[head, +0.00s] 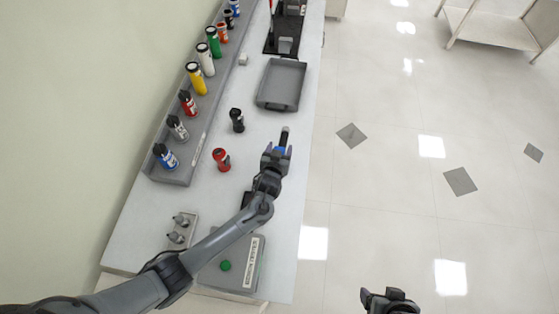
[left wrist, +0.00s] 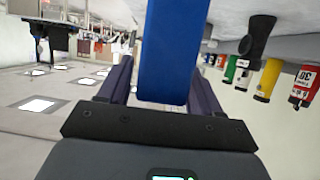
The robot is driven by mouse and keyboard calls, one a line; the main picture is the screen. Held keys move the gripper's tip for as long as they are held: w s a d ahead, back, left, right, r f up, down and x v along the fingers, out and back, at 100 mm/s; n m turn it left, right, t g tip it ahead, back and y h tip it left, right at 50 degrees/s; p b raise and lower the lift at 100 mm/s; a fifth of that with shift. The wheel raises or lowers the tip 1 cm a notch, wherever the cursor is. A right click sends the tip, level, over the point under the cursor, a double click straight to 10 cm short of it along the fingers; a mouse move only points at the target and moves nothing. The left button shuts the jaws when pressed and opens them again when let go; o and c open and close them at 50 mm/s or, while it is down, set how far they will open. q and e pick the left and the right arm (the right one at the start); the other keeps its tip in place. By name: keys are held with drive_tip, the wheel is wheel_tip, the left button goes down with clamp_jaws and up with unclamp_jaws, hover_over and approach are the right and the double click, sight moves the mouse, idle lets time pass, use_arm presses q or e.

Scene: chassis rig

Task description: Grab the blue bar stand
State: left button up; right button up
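The blue bar stand (head: 280,150) is between the fingers of my left gripper (head: 278,155) in the head view, with a dark piece sticking up past them. In the left wrist view its blue bar (left wrist: 174,50) fills the middle, with one finger close on each side. I cannot tell whether both fingers touch it. Its base is hidden. My right gripper (head: 388,300) is at the bottom edge of the head view, over the floor and away from the table; its fingers are not clear.
A red stand (head: 221,160) and a black stand (head: 237,120) are left of my left gripper. A grey tray (head: 282,84) is beyond it. A long grey rack (head: 205,110) holds several coloured bottles. A grey box with a green button (head: 225,265) is near the front.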

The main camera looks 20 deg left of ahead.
use_arm(q)
clamp_jaws()
drive_tip(key=shift+r, duration=0.15)
idle(0.4)
